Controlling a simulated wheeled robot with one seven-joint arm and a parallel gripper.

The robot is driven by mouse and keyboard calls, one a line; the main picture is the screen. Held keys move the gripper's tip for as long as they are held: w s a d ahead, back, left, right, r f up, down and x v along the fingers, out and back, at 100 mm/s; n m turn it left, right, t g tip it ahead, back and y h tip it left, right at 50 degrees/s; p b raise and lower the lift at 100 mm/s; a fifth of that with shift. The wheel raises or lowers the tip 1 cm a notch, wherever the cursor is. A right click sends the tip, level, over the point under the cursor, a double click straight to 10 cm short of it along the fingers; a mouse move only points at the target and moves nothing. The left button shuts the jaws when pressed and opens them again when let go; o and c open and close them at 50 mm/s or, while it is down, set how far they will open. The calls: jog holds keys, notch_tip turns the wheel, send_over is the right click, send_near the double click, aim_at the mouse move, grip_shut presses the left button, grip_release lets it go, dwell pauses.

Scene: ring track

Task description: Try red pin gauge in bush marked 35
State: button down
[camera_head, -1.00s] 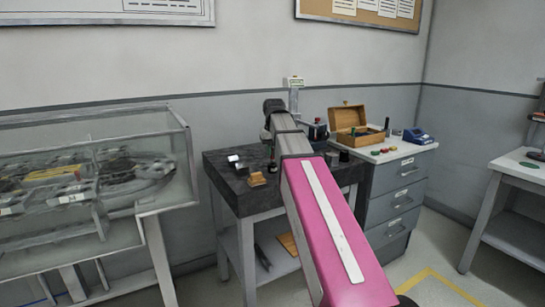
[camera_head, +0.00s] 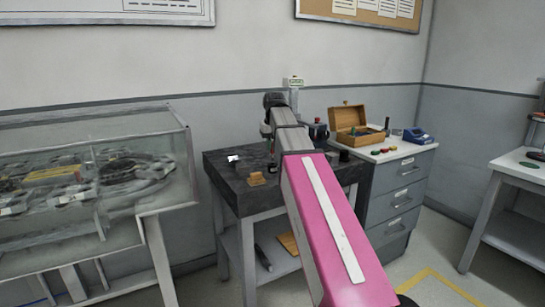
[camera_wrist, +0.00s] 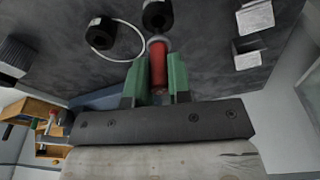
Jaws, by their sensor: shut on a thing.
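My gripper (camera_wrist: 158,80) has green fingers shut on the red pin gauge (camera_wrist: 158,66) in the wrist view. The pin's far end points at a black bush (camera_wrist: 157,14) with a dark bore, at the top edge. The end has a grey rim and lies close to that bush; I cannot tell whether they touch. A second black bush (camera_wrist: 100,33) stands to the left, beside a thin white ring. No number is readable on either bush. In the head view my arm hides most of the gripper and the pin.
The dark tabletop (camera_head: 228,178) also holds a wooden block (camera_head: 257,179) and a bright metal block (camera_head: 234,159). Metal blocks (camera_wrist: 255,18) show right in the wrist view. A drawer cabinet (camera_head: 397,200) at right bears an open wooden box (camera_head: 349,139) and a blue device (camera_head: 417,136).

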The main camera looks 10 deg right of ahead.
jog(key=shift+r, duration=0.6)
jog(key=shift+r, duration=1.95)
